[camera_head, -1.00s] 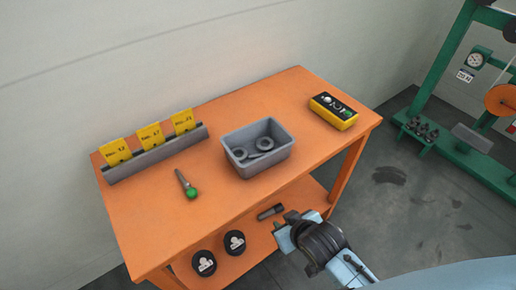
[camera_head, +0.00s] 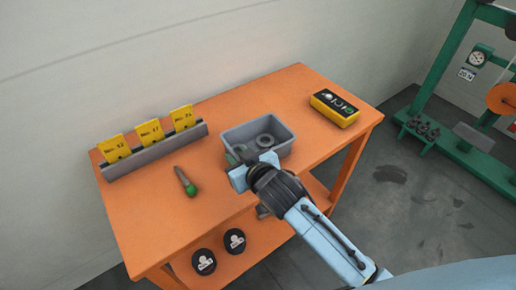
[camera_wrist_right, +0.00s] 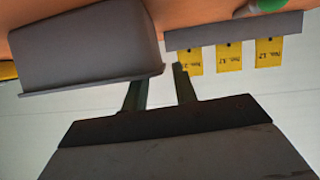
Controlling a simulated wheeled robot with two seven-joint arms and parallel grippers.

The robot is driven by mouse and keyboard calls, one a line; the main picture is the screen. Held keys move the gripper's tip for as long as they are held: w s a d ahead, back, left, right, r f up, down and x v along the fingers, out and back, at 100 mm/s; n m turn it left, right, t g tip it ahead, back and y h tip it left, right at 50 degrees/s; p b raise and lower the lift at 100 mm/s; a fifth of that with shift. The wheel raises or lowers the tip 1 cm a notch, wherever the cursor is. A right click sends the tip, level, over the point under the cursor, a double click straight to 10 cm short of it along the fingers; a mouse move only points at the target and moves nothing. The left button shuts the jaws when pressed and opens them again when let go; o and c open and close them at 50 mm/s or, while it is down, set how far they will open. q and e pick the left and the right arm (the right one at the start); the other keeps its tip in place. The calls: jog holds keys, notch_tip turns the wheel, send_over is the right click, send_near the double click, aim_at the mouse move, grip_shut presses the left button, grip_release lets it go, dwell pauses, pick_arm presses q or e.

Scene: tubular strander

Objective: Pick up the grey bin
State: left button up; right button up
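The grey bin (camera_head: 279,134) stands upright on the orange table with grey ring parts in it. Its front left part is hidden by my right gripper (camera_head: 238,167) in the head view. In the right wrist view the bin (camera_wrist_right: 85,45) is at the upper left, and the two fingers of my right gripper (camera_wrist_right: 160,88) are apart, with nothing seen between them. The left finger is close to the bin's rim; I cannot tell whether it touches. My left gripper is not in view.
The orange table (camera_head: 225,205) also holds a green-ended tool (camera_head: 186,182), a grey rack (camera_head: 155,152) with yellow cards and a yellow box (camera_head: 334,108). Two black round items (camera_head: 219,251) are on the lower shelf. A green machine (camera_head: 440,75) stands at the right.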

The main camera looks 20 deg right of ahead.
aim_at(232, 150)
jog(key=b+x, duration=0.1)
jog(key=x, duration=0.3)
jog(key=shift+w+f, duration=0.1)
jog(key=shift+f, duration=0.1)
jog(key=shift+d, duration=0.1)
grip_shut()
jog(key=shift+r, duration=0.2)
